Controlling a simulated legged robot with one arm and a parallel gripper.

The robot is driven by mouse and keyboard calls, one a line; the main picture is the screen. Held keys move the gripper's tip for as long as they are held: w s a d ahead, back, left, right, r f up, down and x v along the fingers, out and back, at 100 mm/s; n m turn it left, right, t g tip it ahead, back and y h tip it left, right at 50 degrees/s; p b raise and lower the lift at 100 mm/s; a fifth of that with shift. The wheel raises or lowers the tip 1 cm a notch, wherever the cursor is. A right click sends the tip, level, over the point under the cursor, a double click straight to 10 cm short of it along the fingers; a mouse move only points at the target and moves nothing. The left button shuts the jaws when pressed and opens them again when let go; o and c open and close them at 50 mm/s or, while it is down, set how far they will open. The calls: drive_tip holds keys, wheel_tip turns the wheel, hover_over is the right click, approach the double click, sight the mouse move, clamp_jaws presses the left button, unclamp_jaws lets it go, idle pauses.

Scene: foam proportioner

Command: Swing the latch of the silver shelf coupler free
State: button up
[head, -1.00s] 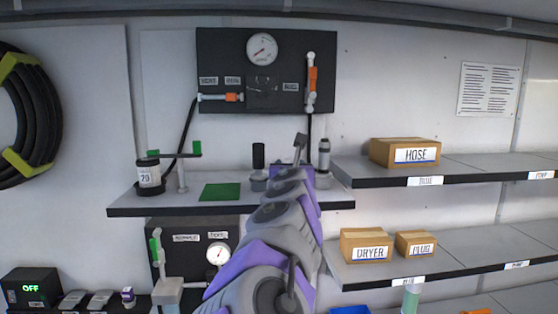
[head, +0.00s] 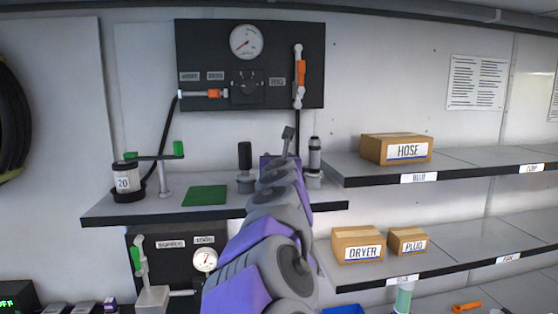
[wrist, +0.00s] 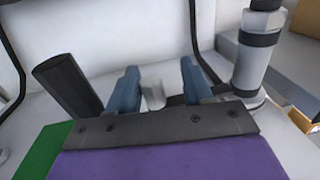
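The silver shelf coupler (head: 314,158) stands upright on the shelf, grey with dark bands. It also shows at the upper right of the wrist view (wrist: 258,48), just right of my gripper. My gripper (wrist: 160,88) has its two blue fingers apart. A pale grey blocky piece (wrist: 152,93) shows between them, with gaps at both sides; I cannot tell what it belongs to or how deep it lies. In the head view my arm hides the fingers and part of the shelf. A grey lever-like piece (head: 288,138) rises past the arm's end. I cannot make out the coupler's latch clearly.
A black-handled piece (head: 245,160) stands left of my arm, close to the gripper in the wrist view (wrist: 68,85). A green mat (head: 205,195) and a white jar (head: 127,180) are further left. Boxes (head: 396,148) sit on the right shelves. A gauge panel (head: 250,65) hangs behind.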

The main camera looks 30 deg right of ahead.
drive_tip(key=shift+s+a+r, duration=0.1)
drive_tip(key=shift+a, duration=0.55)
drive_tip(key=c, duration=0.3)
drive_tip(key=shift+a, duration=0.15)
drive_tip(key=shift+c, duration=0.8)
drive_tip(key=shift+d, duration=0.3)
clamp_jaws()
drive_tip(key=o, duration=0.6)
unclamp_jaws()
drive_tip(key=shift+d, duration=0.1)
